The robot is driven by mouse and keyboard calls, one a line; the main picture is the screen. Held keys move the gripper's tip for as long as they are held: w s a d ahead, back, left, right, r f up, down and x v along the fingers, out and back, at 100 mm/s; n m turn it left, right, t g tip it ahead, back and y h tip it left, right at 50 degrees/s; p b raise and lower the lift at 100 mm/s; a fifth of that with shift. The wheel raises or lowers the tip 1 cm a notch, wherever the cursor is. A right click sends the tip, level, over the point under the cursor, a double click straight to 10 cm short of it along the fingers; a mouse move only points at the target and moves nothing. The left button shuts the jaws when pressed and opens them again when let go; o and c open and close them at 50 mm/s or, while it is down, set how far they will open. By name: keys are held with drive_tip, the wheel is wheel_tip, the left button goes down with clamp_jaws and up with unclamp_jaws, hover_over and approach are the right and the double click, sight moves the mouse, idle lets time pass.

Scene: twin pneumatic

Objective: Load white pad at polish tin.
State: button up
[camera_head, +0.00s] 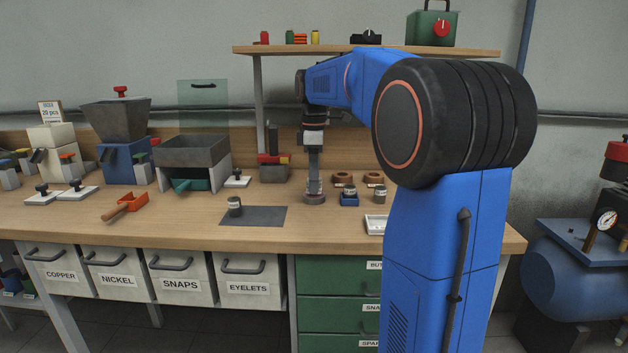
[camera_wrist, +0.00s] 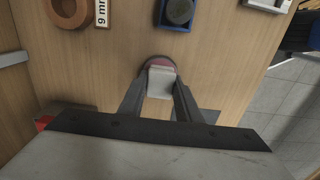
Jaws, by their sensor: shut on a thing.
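My gripper (camera_head: 314,186) points straight down over the right middle of the bench, its jaws shut on a white block, which I take to be the white pad (camera_wrist: 160,84). In the wrist view my gripper (camera_wrist: 162,93) has a finger on each side of the block. A round, low, pinkish-grey thing, which looks like the polish tin (camera_head: 314,199), is directly below my gripper on the bench. Its pinkish edge (camera_wrist: 156,60) shows beyond the block in the wrist view. The block hides most of it, and I cannot tell whether they touch.
A blue holder (camera_head: 349,202) with a dark jar and brown rings (camera_head: 343,178) stand just right of my gripper. A grey mat (camera_head: 262,216) with a small jar (camera_head: 235,206) lies to the left. A white tray (camera_head: 376,225) is near the front edge. A shelf (camera_head: 370,51) hangs behind.

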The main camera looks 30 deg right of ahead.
drive_tip(key=shift+f, duration=0.45)
idle(1.2)
drive_tip(key=shift+r, duration=3.55)
